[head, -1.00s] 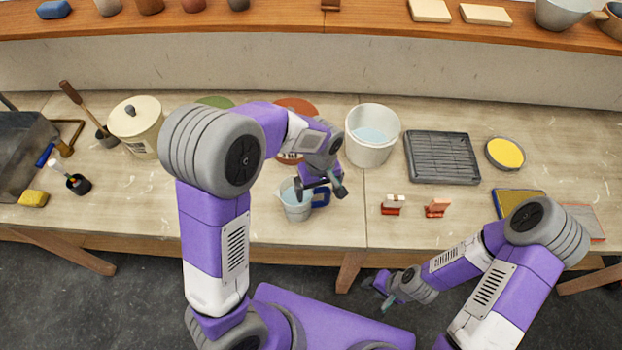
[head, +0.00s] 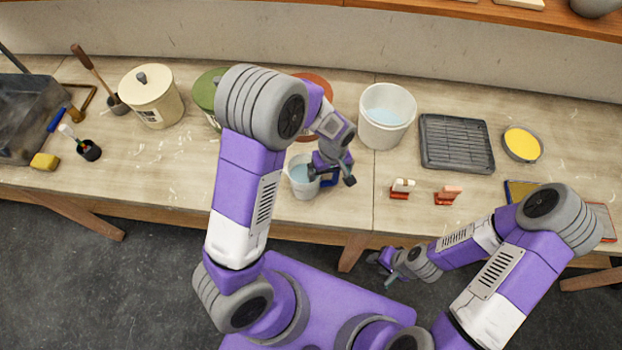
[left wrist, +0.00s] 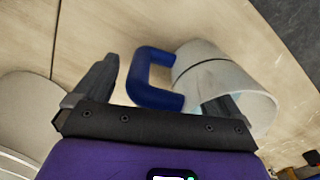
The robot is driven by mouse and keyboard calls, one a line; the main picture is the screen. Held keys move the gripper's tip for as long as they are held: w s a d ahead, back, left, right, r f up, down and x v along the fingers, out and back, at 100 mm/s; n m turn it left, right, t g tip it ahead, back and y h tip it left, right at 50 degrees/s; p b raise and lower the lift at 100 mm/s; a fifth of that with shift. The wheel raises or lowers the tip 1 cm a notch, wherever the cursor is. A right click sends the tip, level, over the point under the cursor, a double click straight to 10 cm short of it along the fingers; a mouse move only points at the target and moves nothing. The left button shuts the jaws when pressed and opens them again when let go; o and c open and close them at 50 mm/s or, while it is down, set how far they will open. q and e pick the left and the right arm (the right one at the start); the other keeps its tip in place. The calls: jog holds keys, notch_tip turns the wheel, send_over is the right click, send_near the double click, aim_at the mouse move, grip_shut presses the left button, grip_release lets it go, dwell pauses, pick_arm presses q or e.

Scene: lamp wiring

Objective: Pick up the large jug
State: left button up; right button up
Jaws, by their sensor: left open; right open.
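The jug (head: 303,182) is a pale cup-like vessel with a blue handle, holding light-blue liquid, near the bench's front edge. It also shows in the left wrist view (left wrist: 240,85), where its blue handle (left wrist: 147,78) lies between the spread fingers of my left gripper (left wrist: 165,85). In the head view my left gripper (head: 331,173) is open above the handle and hides part of it. I cannot tell whether a finger touches the jug. My right gripper (head: 382,268) is open and empty, in front of the bench edge.
A white bucket (head: 372,132) of liquid stands behind the jug to the right. Cream (head: 153,97) and green (head: 205,92) canisters stand left. Bench left of the jug is clear.

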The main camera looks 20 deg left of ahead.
pick_arm(q)
jog(key=shift+c, duration=0.3)
jog(key=shift+w, duration=0.1)
jog(key=c, duration=1.7)
jog(key=shift+r, duration=0.1)
